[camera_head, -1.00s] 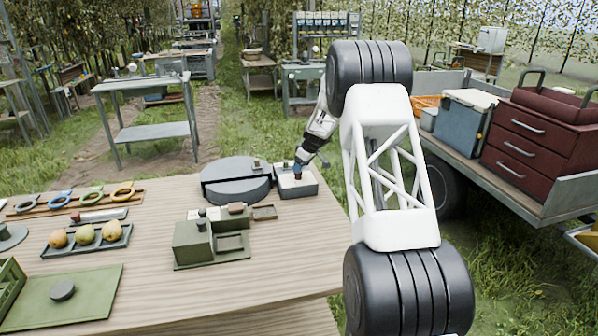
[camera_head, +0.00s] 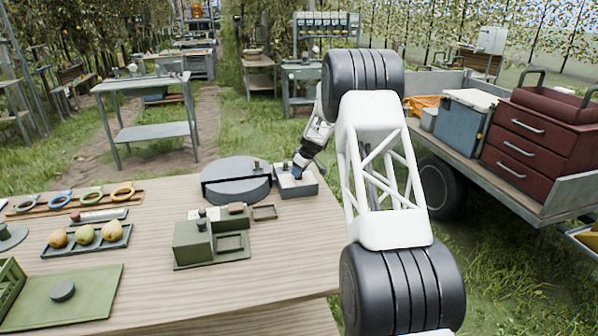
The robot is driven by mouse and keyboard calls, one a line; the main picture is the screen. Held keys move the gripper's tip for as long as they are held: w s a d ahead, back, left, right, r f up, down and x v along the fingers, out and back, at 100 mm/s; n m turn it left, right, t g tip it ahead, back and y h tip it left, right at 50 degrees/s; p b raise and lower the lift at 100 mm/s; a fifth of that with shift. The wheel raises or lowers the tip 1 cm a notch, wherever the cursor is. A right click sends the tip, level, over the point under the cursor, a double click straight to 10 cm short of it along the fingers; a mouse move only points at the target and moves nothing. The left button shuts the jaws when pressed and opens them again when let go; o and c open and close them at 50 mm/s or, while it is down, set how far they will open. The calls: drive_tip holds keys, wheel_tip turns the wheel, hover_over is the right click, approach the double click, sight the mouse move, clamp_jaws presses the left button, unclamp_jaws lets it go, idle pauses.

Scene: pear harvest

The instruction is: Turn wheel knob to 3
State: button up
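A dark round wheel (camera_head: 236,183) lies on the far right part of the wooden table. Beside it on the right is a grey box (camera_head: 308,190) with a pale top. My gripper (camera_head: 297,172) is over this box, pointing down at its top, where a knob showed earlier. The knob is now hidden by the gripper, and any number marks are too small to read. The fingers are small and partly covered, so I cannot tell whether they are shut on the knob.
A green block device (camera_head: 205,246) stands nearer on the table. A tray (camera_head: 113,247) of pears, several rings on a rack (camera_head: 30,208) and a green board (camera_head: 90,300) are at left. The table front middle is bare. A cart with a red drawer chest (camera_head: 535,140) stands at right.

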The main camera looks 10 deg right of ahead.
drive_tip(key=shift+c, duration=0.7)
